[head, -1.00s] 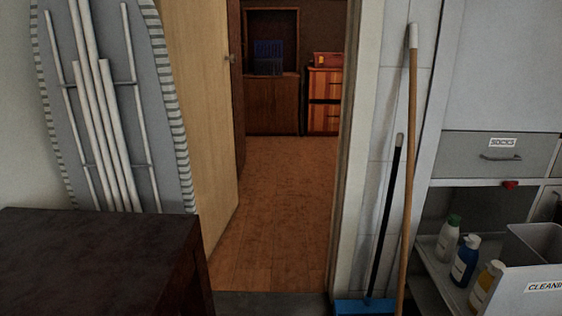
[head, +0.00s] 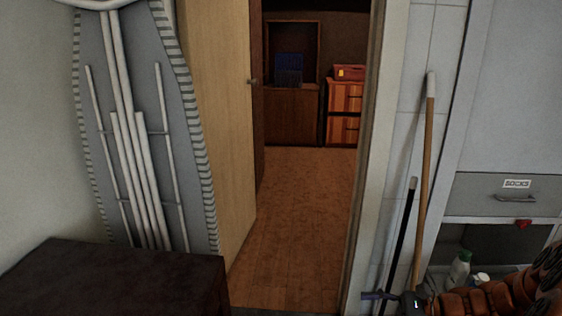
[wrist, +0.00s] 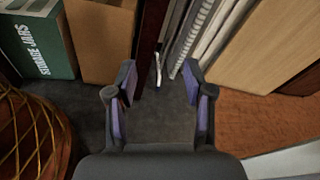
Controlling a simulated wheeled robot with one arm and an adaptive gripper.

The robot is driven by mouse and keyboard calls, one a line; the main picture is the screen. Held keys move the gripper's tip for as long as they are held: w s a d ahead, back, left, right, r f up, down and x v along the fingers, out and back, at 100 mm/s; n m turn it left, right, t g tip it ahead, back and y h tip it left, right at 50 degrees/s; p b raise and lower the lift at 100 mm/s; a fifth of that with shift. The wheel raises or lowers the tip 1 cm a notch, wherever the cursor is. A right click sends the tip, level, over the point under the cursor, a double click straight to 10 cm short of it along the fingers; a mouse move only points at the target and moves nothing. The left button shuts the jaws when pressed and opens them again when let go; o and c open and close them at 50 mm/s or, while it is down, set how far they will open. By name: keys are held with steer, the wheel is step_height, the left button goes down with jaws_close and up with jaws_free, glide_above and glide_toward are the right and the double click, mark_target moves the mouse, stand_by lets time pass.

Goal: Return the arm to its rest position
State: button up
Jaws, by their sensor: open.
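My gripper (wrist: 158,82) is open and empty in the wrist view, its two purple-padded fingers wide apart over the dark grey floor. In the head view my orange and black arm shows at the lower right corner, in front of the shelf unit.
An open doorway with a wooden floor (head: 290,220) is in the middle. A folded ironing board (head: 135,120) leans at left behind a dark table (head: 115,280). Two broom handles (head: 428,150) lean at right.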

steer(key=s+a+r+n+g+h+p, duration=0.35)
steer(key=s+a+r+n+p, duration=0.2)
steer(key=s+r, duration=0.35)
steer(key=s+a+r+n+g+h+p, duration=0.4)
steer(key=s+r+p, duration=0.3)
steer(key=r, duration=0.4)
steer(key=s+d+r+n+t+h+p, duration=0.1)
steer(key=s+d+r+n+h+p, duration=0.2)
steer(key=s+r+p, duration=0.3)
steer(key=s+d+r+n+t+h+p, duration=0.1)
steer(key=s+d+r+n+h+p, duration=0.2)
steer(key=s+r+p, duration=0.4)
step_height(320, 180, up, 2)
steer(key=shift+r+n+h, duration=0.1)
steer(key=shift+n+h, duration=0.55)
steer(key=shift+h, duration=0.3)
steer(key=shift+t, duration=0.25)
steer(key=shift+c, duration=0.3)
